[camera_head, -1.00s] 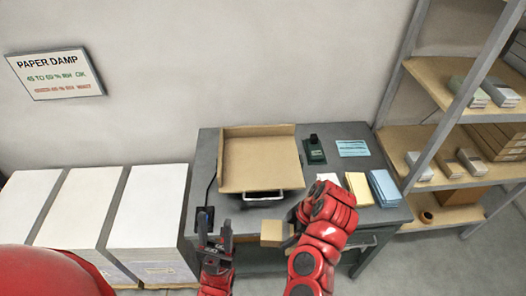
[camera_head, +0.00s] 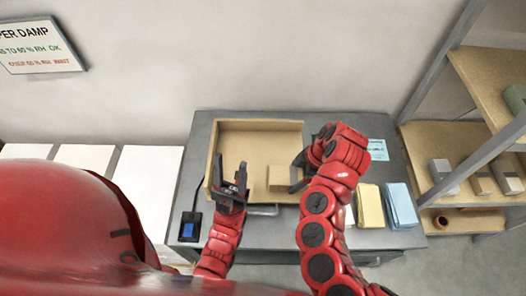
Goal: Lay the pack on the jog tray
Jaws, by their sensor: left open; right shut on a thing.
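The tan pack (camera_head: 282,178) is a small box, held upright over the front right part of the jog tray. My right gripper (camera_head: 297,176) is shut on the pack's right side; red arm links hide part of it. The jog tray (camera_head: 262,142) is a shallow brown tray on the grey bench, with raised walls and an otherwise bare floor. I cannot tell whether the pack touches the tray. My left gripper (camera_head: 231,172) is open and empty, over the tray's front left, to the left of the pack.
A small device with a blue screen (camera_head: 189,228) sits at the bench's front left. A yellow stack (camera_head: 370,206) and a blue stack (camera_head: 400,205) lie to the right. White paper stacks (camera_head: 147,180) stand left; a shelf (camera_head: 455,140) stands right.

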